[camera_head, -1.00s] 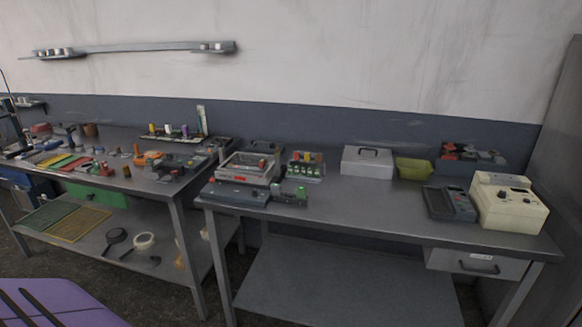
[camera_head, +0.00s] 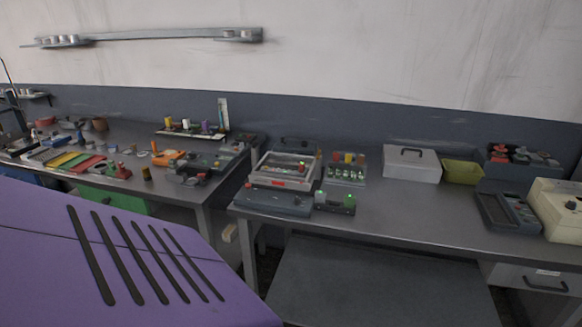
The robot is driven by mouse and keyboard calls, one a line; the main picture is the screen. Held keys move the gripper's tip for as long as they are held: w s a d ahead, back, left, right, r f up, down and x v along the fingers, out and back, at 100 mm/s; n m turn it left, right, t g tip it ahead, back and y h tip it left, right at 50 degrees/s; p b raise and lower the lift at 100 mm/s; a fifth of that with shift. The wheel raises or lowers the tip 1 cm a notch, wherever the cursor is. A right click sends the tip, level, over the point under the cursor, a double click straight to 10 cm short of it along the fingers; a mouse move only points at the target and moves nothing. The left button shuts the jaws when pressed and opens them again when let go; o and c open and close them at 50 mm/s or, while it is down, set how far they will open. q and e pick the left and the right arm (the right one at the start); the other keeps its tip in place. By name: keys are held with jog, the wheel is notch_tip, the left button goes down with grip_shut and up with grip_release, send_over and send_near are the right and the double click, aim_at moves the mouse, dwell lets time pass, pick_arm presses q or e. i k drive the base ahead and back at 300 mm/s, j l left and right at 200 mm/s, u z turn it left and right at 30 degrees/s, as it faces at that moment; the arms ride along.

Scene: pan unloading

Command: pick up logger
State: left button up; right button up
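No label marks anything as the logger, so I cannot tell for sure which thing it is. A dark grey device with a sloped face (camera_head: 508,212) lies on the right workbench, beside a cream instrument box (camera_head: 558,208). A small dark unit with green lights (camera_head: 336,203) sits near the front edge of the same bench. It is next to a flat dark grey case (camera_head: 272,203), in front of a light-framed instrument with a red display (camera_head: 285,170). Neither of my grippers is in view.
The right workbench (camera_head: 420,212) has bare top between the green-lit unit and the sloped device. A grey handled box (camera_head: 411,165) and a yellow-green bin (camera_head: 462,172) stand at its back. The left workbench (camera_head: 135,185) is cluttered. A drawer (camera_head: 530,278) hangs under the right bench.

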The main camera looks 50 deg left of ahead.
aim_at(278, 169)
jog(key=k+j, duration=0.1)
jog(key=j, duration=0.35)
jog(key=j+z, duration=0.15)
jog(key=j, duration=0.3)
jog(key=k+j, duration=0.15)
jog(key=j, duration=0.25)
jog(key=k+j+z, duration=0.15)
jog(key=j, duration=0.3)
jog(key=k+j, duration=0.1)
jog(key=j, duration=0.3)
jog(key=j+z, duration=0.05)
